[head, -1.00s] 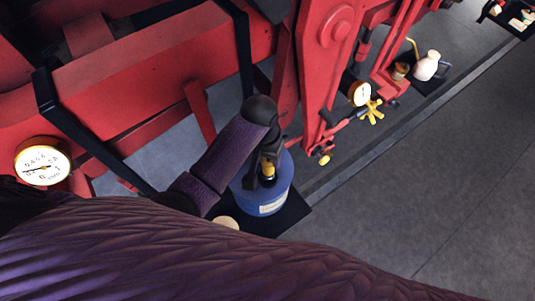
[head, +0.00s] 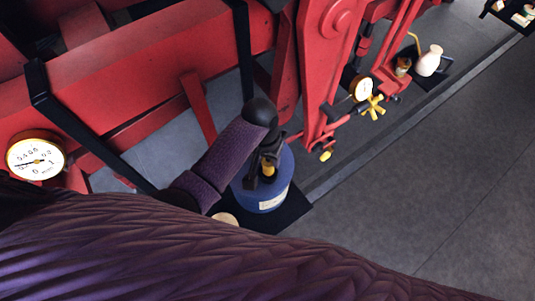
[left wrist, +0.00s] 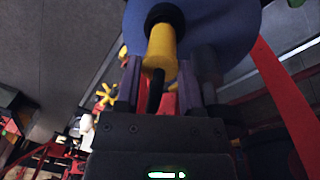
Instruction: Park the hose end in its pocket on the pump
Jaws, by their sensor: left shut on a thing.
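The blue, round pump (head: 279,187) stands on a dark flat tray, with a pale label on its lower side. My left gripper (head: 267,165) reaches down in front of it and is shut on the hose end (head: 268,171), a yellow piece. In the left wrist view the yellow hose end (left wrist: 160,48) sits between my two fingers (left wrist: 160,78), with the black hose running from it toward the palm. Its dark tip overlaps the blue pump body (left wrist: 215,25). I cannot tell whether the tip is inside the pocket. My right gripper is not in view.
A red steam-engine frame (head: 150,80) with black straps fills the upper left. Gauges (head: 36,155) and a yellow valve handle (head: 374,106) are on it. A cream jug (head: 429,60) stands farther back. Bare grey floor (head: 430,180) lies to the right.

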